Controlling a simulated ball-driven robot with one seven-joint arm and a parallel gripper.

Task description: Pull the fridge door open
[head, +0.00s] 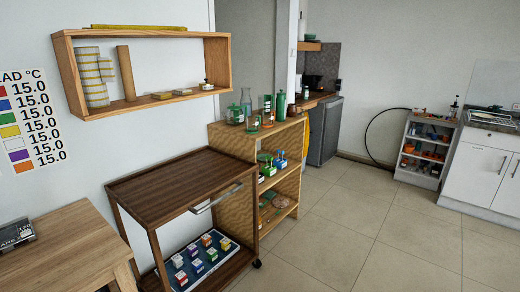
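A small dark grey fridge (321,132) stands on the floor at the back, under the end of a wooden counter. Its front looks shut, and I see no gap along its edge. It is too small in the view to make out a handle. A wooden shelf unit hides part of what lies to its left. My gripper is not in the head view.
A dark wooden trolley (172,187) and a wooden shelf unit (232,148) with bottles stand on the left. A small grey shelf (421,182) and white cabinet (481,172) stand at right. The tiled floor (350,225) between is clear. A black hoop (367,139) leans on the back wall.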

